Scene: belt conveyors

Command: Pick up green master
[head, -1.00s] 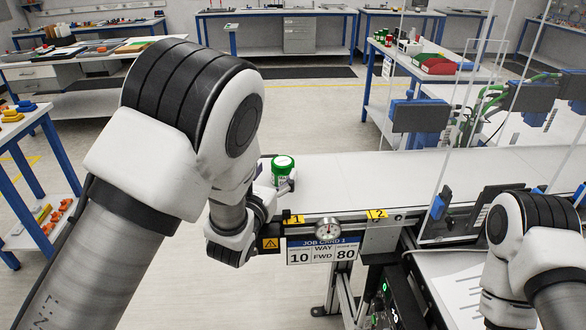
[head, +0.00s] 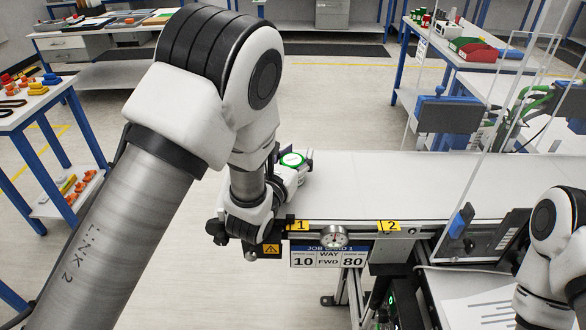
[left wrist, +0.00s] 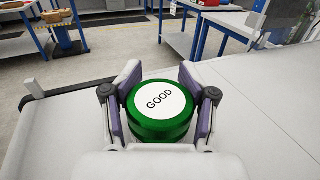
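The green master is a green round can with a white top reading GOOD; it stands upright in the left wrist view (left wrist: 160,112). In the head view its green rim and pale top (head: 292,159) show at the left end of the belt. My left gripper (left wrist: 160,72) has one finger on each side of the can, very near its walls or touching them. Whether the pads press on it cannot be told. In the head view my left gripper (head: 291,160) is around the can. My right arm shows at the right edge, but its gripper is not in view.
The pale conveyor belt (head: 400,185) is clear to the right of the can. Yellow markers 1 (head: 298,226) and 2 (head: 389,226), a gauge (head: 335,237) and a job card (head: 328,257) line its front edge. A clear panel and a blue-grey device (head: 448,114) stand at right.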

